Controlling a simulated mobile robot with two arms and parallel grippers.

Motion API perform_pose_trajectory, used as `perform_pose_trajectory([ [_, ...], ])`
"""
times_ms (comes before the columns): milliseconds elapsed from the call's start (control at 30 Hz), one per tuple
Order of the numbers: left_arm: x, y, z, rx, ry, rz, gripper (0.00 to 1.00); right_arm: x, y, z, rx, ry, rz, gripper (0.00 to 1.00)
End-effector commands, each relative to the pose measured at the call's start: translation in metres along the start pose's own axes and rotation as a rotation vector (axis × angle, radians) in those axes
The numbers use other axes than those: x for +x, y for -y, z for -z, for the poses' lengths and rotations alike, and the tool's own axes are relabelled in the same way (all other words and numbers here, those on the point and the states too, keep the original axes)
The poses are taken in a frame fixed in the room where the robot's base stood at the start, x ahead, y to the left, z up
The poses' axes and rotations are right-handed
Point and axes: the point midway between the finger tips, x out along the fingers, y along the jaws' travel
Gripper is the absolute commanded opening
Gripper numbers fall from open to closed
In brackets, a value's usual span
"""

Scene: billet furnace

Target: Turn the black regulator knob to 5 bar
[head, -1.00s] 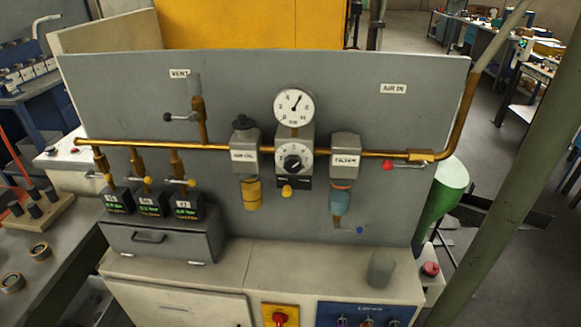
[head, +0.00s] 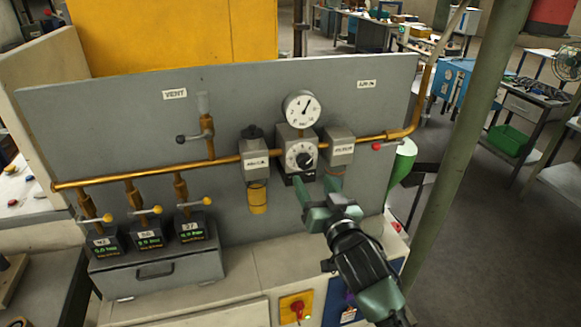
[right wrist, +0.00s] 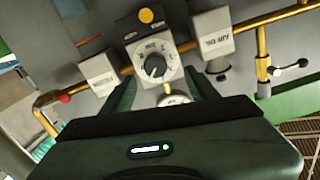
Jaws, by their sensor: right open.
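The black regulator knob (head: 304,160) sits on the grey regulator block below the round white gauge (head: 299,108). The gauge needle leans up and to the right; its figures are too small to read surely. The knob (right wrist: 154,66) and its printed dial show clearly in the right wrist view, upside down. My right gripper (head: 318,188) is open and empty, its two green fingers just below and in front of the regulator. The fingers look apart from the knob and reach towards it from below. My left gripper is not in view.
A brass pipe (head: 110,177) runs across the grey panel. The air-oil unit (head: 253,155) is left of the regulator and the filter (head: 340,150) close on its right. A red-handled valve (head: 377,146) is farther right. A grey box (head: 160,265) stands at lower left.

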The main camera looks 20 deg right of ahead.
Motion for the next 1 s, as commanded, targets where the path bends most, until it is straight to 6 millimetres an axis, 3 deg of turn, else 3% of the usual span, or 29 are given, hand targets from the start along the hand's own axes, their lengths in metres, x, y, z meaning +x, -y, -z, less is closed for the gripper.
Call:
perform_pose_trajectory([
  [300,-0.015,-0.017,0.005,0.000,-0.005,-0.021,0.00,0.041,0.001,0.007,0.001,-0.006,0.001,0.59],
  [500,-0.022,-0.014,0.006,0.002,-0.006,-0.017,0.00,0.068,0.001,0.005,0.002,-0.005,0.000,0.59],
  [900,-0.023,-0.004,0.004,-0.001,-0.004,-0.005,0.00,0.076,0.001,0.004,0.001,-0.006,0.001,0.59],
  [1000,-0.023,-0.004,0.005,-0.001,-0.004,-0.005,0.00,0.076,0.001,0.004,0.001,-0.006,0.001,0.31],
])
